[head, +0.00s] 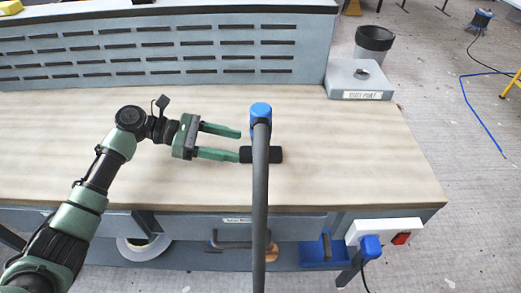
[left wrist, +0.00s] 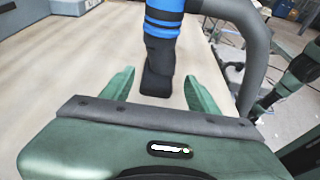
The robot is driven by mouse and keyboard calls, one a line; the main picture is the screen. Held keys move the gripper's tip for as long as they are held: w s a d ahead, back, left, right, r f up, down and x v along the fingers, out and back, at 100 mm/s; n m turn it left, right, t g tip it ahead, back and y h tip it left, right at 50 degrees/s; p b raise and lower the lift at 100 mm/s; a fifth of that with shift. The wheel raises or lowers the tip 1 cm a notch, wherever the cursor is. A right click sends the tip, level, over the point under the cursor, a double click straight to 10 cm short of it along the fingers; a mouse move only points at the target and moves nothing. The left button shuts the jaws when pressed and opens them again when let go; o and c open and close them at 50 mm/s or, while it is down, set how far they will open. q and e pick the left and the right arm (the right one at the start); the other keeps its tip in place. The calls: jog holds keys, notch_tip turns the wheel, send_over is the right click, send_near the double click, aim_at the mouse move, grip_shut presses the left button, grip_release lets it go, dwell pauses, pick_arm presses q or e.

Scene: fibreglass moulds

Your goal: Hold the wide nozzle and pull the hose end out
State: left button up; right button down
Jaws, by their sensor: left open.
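The wide nozzle (head: 274,154) is a black piece lying crosswise on the wooden bench top. A blue hose end (head: 261,110) shows above it, and a grey hose (head: 260,210) runs from there down out of the picture, passing in front of the nozzle. My left gripper (head: 240,144) is open, its fingers pointing right at the nozzle's left end. In the left wrist view, the black nozzle (left wrist: 158,65) extends toward the space between my open fingertips (left wrist: 158,80), with blue bands (left wrist: 163,18) beyond. Contact cannot be told. My right gripper does not show.
A slotted blue-grey panel (head: 160,50) stands along the back of the bench. A grey box (head: 358,80) with a label and a dark bin (head: 373,42) are at the back right. A white power strip (head: 384,231) hangs at the front edge. The bench top (head: 350,160) is clear on both sides.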

aim_at(252, 148)
pick_arm(q)
jog(key=b+x, duration=0.2)
jog(key=x, duration=0.1)
jog(key=shift+f, duration=0.35)
jog(key=shift+w+d+r+p, duration=0.1)
jog(key=shift+d+r+p, duration=0.05)
jog(key=shift+d+p, duration=0.9)
jog(key=shift+d, duration=0.3)
jog(key=shift+d+f+p, duration=0.3)
jog(key=shift+d+f, duration=0.2)
jog(key=shift+d, duration=0.1)
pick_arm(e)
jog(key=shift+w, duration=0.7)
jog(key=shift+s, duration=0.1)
